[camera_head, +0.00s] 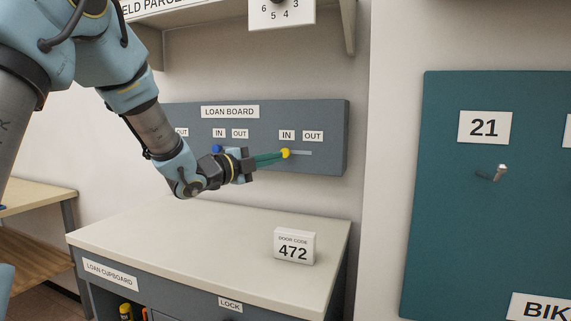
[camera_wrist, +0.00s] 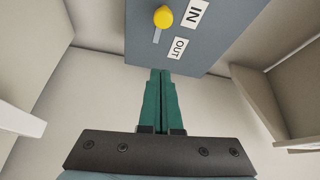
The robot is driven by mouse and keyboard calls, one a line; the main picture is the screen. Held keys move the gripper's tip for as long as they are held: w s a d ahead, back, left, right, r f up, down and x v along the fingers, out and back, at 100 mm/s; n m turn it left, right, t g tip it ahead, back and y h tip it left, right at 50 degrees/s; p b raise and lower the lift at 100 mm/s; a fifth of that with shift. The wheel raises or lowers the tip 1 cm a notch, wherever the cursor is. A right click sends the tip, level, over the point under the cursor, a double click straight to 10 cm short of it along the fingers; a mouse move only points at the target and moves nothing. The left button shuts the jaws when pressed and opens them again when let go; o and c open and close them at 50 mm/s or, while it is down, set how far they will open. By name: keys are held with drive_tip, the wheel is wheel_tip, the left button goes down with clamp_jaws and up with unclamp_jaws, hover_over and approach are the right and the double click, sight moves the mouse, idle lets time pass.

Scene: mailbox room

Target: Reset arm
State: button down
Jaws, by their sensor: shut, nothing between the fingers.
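My gripper (camera_head: 279,156) is shut and empty, its green fingers closed together. In the head view its tips appear at the yellow knob (camera_head: 285,153) on the loan board (camera_head: 333,125). In the wrist view the fingers (camera_wrist: 161,74) point at the board's edge near the OUT label, and the yellow knob (camera_wrist: 163,17) stands beyond the tips, apart from them. The knob is on a slot, nearer the IN label than the OUT label. My arm comes from the upper left and hides part of the board.
A blue knob (camera_head: 216,149) is on the board behind my wrist. Below is the loan cupboard top (camera_head: 190,236) with a door code 472 block (camera_head: 294,246). A shelf (camera_head: 235,31) hangs above. A teal panel (camera_head: 450,200) with a hook is at right. Most of the cupboard top is clear.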

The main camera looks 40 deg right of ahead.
drive_tip(key=shift+a, duration=0.55)
drive_tip(key=w+a+f+n+t+y, duration=0.4)
drive_tip(key=w+a+n+t, duration=0.1)
drive_tip(key=w+a+n, duration=0.15)
drive_tip(key=w+a+f+n+t+y, duration=0.1)
drive_tip(key=w+a+f+n+y, duration=0.2)
drive_tip(key=a, duration=0.4)
drive_tip(key=a+f+n+t+y, duration=0.1)
drive_tip(key=a+f+n+y, duration=0.2)
drive_tip(key=a+n, duration=0.35)
drive_tip(key=w+a+f+n+y, duration=0.2)
drive_tip(key=a+f+n+y, duration=0.15)
drive_tip(key=a, duration=0.55)
drive_tip(key=s+a+f+n+g+y, duration=0.2)
drive_tip(key=s+a+n, duration=0.4)
drive_tip(key=s+a, duration=0.3)
drive_tip(key=s+a+f+n+g+y, duration=0.3)
drive_tip(key=s+a+f+n+g, duration=0.2)
drive_tip(key=s+a, duration=0.4)
drive_tip(key=shift+s+f+n, duration=0.4)
drive_tip(key=shift+f+n, duration=0.35)
drive_tip(key=shift+f, duration=0.15)
